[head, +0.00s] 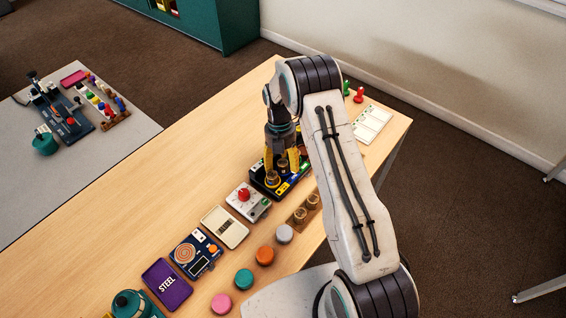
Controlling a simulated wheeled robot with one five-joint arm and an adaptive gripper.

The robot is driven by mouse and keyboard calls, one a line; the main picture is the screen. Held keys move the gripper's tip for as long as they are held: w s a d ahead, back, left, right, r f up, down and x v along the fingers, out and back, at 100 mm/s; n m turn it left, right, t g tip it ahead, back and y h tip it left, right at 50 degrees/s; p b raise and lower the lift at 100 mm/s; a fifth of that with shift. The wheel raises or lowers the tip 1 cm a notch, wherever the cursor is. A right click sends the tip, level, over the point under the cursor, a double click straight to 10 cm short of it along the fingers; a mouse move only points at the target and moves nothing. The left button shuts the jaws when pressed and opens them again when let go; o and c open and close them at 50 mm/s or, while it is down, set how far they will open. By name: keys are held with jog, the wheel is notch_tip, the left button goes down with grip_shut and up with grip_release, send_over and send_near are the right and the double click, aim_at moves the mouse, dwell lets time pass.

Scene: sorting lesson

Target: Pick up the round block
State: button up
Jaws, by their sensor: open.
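Several round blocks lie along the near edge of the wooden table (215,135): a pink one (221,303), a teal one (244,279), an orange one (264,256) and a pale grey one (284,234). I cannot tell which one the task means. My gripper (279,175) is open and points down over a dark tray (262,189) holding small yellow and coloured pieces, beyond the round blocks. My arm hides part of the tray. Whether the fingers touch anything in it is unclear.
Near the blocks are a purple STEEL card (166,284), a blue device with a coil (195,253), a cream box (225,227), a red-knobbed box (248,201) and a brown holder (303,211). A teal pot (131,304) stands at bottom left. The table's far left side is clear.

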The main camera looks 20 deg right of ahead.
jog(key=shift+c, duration=0.2)
jog(key=c, duration=1)
